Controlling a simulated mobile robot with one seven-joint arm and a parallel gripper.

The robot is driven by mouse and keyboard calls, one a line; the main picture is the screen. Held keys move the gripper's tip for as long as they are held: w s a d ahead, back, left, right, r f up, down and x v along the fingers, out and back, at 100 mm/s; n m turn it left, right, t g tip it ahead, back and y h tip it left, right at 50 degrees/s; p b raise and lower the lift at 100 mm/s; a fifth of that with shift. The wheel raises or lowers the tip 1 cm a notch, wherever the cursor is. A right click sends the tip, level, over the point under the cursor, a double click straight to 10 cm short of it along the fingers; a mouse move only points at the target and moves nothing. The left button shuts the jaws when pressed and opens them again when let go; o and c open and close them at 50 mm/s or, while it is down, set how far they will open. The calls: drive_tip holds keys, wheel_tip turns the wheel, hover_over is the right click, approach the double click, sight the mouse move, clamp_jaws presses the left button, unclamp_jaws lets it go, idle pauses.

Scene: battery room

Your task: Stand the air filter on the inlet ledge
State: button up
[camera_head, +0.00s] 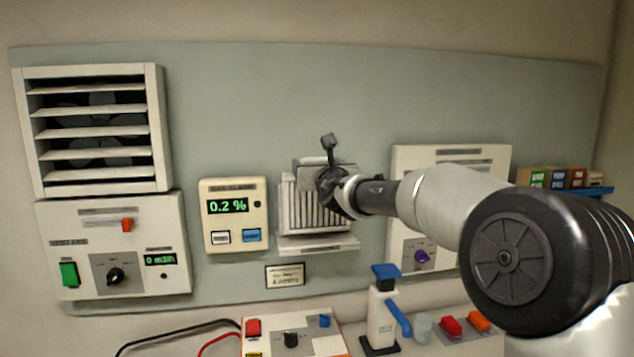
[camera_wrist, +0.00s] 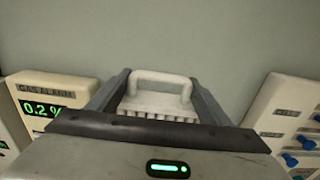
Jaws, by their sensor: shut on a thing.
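The air filter (camera_head: 309,210) is a pale pleated panel, upright against the wall panel in the head view, just above the inlet ledge (camera_head: 318,245). I cannot tell whether its lower edge touches the ledge. In the wrist view the filter's white handle (camera_wrist: 160,80) and the top of its pleats show between the fingers. My gripper (camera_head: 332,185) is at the filter's upper right in the head view, and its fingers (camera_wrist: 160,97) are closed around the filter's top. My gripper and arm hide part of the filter's right side.
A gas alarm box (camera_head: 232,240) is close left of the filter. A switch box (camera_head: 450,158) is to the right, partly behind my arm. A louvred vent (camera_head: 95,180) is at far left.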

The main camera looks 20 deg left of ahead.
wheel_tip(320, 180, down, 3)
drive_tip(key=shift+f, duration=0.15)
drive_tip(key=o, duration=1.8)
drive_tip(key=shift+o, duration=0.2)
drive_tip(key=b+v, duration=0.5)
drive_tip(key=v, duration=0.7)
